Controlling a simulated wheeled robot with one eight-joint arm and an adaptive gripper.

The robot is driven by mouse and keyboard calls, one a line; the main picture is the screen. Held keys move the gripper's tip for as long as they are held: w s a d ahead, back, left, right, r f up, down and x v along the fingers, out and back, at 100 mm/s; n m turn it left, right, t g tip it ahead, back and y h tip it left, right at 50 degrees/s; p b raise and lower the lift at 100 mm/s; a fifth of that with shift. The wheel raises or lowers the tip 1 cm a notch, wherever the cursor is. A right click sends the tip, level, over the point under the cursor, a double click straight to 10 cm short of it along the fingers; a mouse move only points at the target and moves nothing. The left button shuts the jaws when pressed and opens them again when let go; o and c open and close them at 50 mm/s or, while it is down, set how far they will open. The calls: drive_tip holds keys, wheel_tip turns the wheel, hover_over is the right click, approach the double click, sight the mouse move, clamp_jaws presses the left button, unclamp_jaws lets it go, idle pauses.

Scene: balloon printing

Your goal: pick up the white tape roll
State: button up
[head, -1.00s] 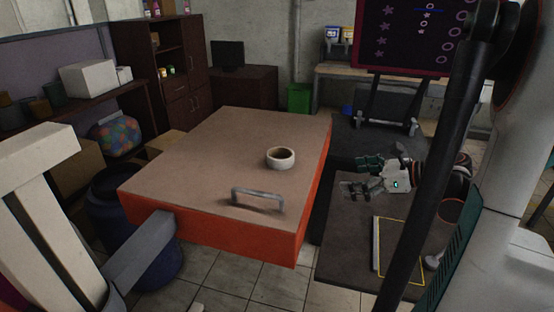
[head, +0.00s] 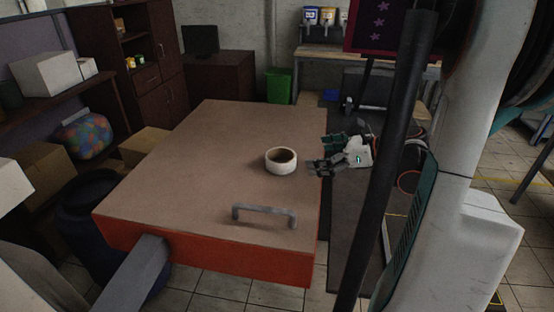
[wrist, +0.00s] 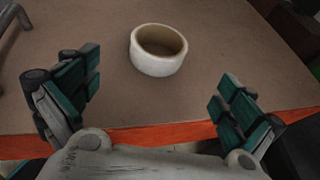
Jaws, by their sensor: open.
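The white tape roll (head: 281,165) lies flat on the brown top of the orange-sided table (head: 200,150), near its right edge. It also shows in the wrist view (wrist: 157,66), its hollow core facing up. My gripper (head: 318,156) is open and empty at the table's right edge, just right of the roll in the head view. In the wrist view its two teal-padded fingers (wrist: 160,92) are spread wide, and the roll is ahead of them, roughly between their lines. The fingers do not touch the roll.
A grey metal handle (head: 264,213) stands on the table near its front edge. A dark lower surface (head: 345,225) lies to the right of the table. The tabletop around the roll is clear.

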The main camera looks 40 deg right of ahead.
sight(284, 157)
drive_tip(key=b+x, duration=0.3)
drive_tip(key=x, duration=0.8)
drive_tip(key=shift+a+r, duration=0.1)
drive_tip(key=shift+a, duration=0.05)
drive_tip(key=shift+c, duration=0.6)
drive_tip(key=c, duration=1.1)
